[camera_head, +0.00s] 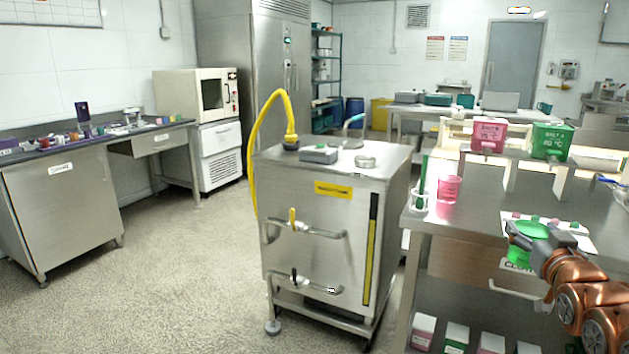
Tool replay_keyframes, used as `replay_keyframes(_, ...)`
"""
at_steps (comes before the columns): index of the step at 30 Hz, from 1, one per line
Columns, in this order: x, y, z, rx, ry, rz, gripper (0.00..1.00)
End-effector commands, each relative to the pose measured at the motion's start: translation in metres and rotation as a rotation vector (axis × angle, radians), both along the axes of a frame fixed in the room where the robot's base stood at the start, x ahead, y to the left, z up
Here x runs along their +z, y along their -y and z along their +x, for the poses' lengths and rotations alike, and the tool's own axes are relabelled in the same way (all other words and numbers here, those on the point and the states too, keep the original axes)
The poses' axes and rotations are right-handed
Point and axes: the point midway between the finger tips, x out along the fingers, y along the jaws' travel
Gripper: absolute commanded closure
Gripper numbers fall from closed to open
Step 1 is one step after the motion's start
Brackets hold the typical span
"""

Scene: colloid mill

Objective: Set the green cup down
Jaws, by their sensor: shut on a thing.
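The green cup (533,230) is at the lower right, by the front part of the right-hand steel bench. My gripper (527,240) is shut on it, with its dark fingers across the cup's side. The fingers hide part of the cup. I cannot tell from this one view whether the cup's base touches anything. My copper-coloured arm comes in from the lower right corner.
A raised shelf carries a pink box (488,134) and a green box (551,142). Bare steel lies left of the card.

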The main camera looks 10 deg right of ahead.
Motion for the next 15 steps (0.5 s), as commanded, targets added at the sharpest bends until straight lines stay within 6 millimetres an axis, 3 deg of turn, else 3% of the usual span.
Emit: replay_keyframes(15,-0.006,-0.006,0.020,0.022,-0.001,0.002,0.72)
